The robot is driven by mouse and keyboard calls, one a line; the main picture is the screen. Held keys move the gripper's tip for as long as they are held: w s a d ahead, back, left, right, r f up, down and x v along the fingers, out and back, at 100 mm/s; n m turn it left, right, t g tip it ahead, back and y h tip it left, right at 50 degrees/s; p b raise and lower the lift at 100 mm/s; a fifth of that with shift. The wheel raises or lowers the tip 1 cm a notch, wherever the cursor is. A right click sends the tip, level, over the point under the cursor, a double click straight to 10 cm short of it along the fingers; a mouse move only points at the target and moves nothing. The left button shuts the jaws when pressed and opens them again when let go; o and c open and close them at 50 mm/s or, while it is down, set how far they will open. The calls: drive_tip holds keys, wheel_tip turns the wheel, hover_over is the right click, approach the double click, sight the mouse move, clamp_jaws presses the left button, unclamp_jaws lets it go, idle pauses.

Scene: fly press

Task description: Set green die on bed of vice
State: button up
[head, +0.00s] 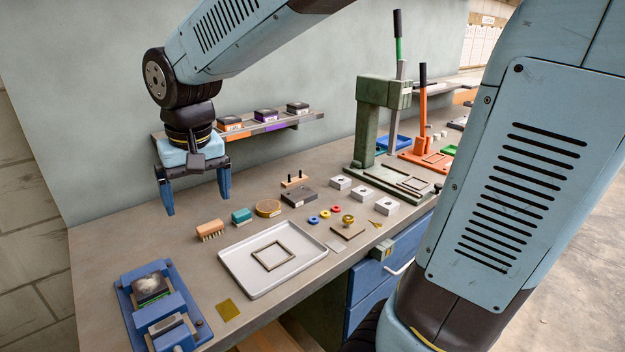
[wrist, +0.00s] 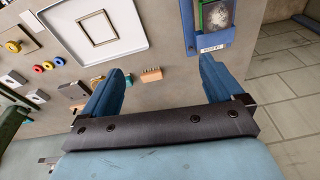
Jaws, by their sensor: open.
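The blue vice (head: 166,308) stands at the near left end of the bench. A dark block with green edges and a grey rounded patch on top, which looks like the green die (head: 150,289), sits on its bed near the far end. In the wrist view the green die (wrist: 217,17) shows at the top, on the blue vice (wrist: 210,42), cut off by the frame edge. My gripper (head: 196,205) is open and empty, fingers pointing down, above the bench behind the brush and apart from the die. It also shows open in the wrist view (wrist: 165,68).
A white tray (head: 235,262) with a square frame lies right of the vice. A wooden brush (head: 210,230) and teal block (head: 242,216) lie behind it. A wall shelf (head: 270,128) holds dark blocks with coloured labels. A green fly press (head: 372,130) stands further right.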

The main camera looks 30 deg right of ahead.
drive_tip(key=s+d+r+m+t, duration=0.1)
drive_tip(key=s+d+t, duration=0.1)
drive_tip(key=s+d, duration=0.3)
drive_tip(key=s+d+r+t, duration=0.1)
drive_tip(key=s+d, duration=0.4)
drive_tip(key=d, duration=0.8)
drive_tip(key=shift+s+r+m+t+h, duration=0.3)
drive_tip(key=shift+r+m+t, duration=0.1)
drive_tip(key=shift+r, duration=0.15)
